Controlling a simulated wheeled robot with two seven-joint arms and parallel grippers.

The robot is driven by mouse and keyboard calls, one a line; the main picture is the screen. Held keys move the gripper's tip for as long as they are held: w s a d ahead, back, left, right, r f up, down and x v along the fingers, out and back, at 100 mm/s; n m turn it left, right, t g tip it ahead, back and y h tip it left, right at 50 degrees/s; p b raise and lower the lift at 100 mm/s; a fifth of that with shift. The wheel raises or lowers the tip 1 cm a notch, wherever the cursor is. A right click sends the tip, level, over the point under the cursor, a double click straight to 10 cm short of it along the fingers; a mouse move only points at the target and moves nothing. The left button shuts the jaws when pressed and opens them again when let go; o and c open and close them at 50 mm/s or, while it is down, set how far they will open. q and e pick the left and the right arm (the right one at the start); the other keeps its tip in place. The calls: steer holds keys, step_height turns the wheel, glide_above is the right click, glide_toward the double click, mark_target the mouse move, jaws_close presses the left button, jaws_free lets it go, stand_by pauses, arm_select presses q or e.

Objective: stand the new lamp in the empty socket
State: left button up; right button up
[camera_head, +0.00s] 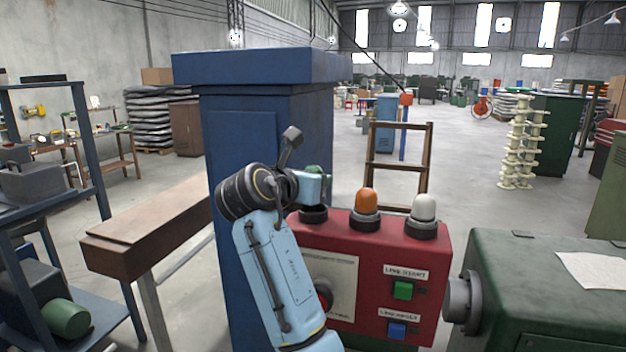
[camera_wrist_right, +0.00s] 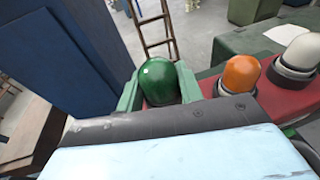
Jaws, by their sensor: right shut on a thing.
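The red control box (camera_head: 435,265) has a row of black sockets on top. The left socket (camera_head: 313,215) is under my right gripper (camera_head: 314,182). My right gripper is shut on a green domed lamp (camera_wrist_right: 160,82), upright between the two fingers in the right wrist view. In the head view only the top of the green lamp (camera_head: 314,169) shows above the finger. The lamp is over the left socket; its lower end is hidden, so I cannot tell whether it touches or sits in it. An orange lamp (camera_head: 367,200) and a white lamp (camera_head: 425,208) stand in the other sockets.
A tall blue cabinet (camera_head: 265,120) stands close behind and left of my arm. A green machine (camera_head: 545,290) with paper on top is at right. A brown bench (camera_head: 150,225) and blue shelving (camera_head: 90,170) are at left. A wooden ladder (camera_head: 400,160) stands behind the box.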

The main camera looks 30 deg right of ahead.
steer(key=shift+f, duration=1.65)
stand_by(2.0)
steer(key=o, duration=1.1)
steer(key=shift+c, duration=0.2)
steer(key=b+v, duration=0.2)
steer(key=v, duration=1.1)
steer(key=shift+s+a+b, duration=0.15)
steer(key=shift+b, duration=0.2)
